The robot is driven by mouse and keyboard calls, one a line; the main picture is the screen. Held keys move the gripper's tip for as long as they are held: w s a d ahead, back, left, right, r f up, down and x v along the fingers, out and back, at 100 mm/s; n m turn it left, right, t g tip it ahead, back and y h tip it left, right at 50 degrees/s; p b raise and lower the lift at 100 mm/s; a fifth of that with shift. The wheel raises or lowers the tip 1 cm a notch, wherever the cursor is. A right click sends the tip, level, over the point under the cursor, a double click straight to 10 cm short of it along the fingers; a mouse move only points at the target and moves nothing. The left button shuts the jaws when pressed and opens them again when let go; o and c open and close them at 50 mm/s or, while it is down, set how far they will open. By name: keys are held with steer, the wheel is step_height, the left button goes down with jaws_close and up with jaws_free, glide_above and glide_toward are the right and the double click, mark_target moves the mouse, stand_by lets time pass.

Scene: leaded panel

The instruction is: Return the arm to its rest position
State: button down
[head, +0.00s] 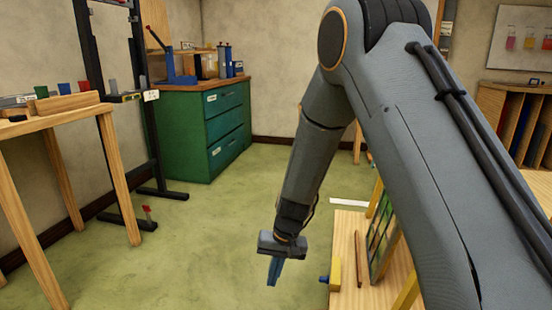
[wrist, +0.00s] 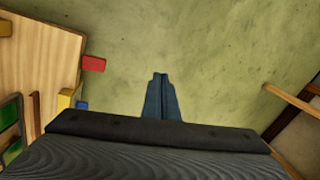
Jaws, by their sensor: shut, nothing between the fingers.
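My arm comes in from the right of the head view, bends at the top and hangs down toward the floor. My gripper (head: 274,272) points down over the green floor, left of a low wooden table. Its two blue fingers are together with nothing between them. In the wrist view my gripper (wrist: 161,78) is also shut, with only bare floor beyond the fingertips. My upper arm hides part of the table and the right side of the room.
The low wooden table (head: 345,222) holds a leaded panel (head: 379,235), a wooden rod (head: 358,258) and a yellow block (head: 335,273). A green drawer cabinet (head: 200,130) stands at the back. A wooden bench (head: 50,122) is at left.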

steer(key=s+a+r+n, duration=0.35)
steer(key=s+r, duration=0.65)
steer(key=s, duration=0.4)
steer(key=s+d+r+n+h, duration=0.1)
steer(key=s+d+r+n, duration=0.15)
steer(key=s, duration=0.45)
steer(key=s+d+r+n+h, duration=0.1)
steer(key=s+r, duration=0.2)
steer(key=s, duration=0.5)
steer(key=d+r+m+p, duration=0.3)
steer(key=d+r+p, duration=0.7)
steer(key=r+p, duration=0.3)
steer(key=d+r+m+p, duration=0.4)
steer(key=d+r+p, duration=0.6)
steer(key=r+p, duration=0.3)
steer(key=shift+w+r+p, duration=0.15)
steer(key=shift+r+p, duration=0.25)
steer(key=shift+p, duration=0.4)
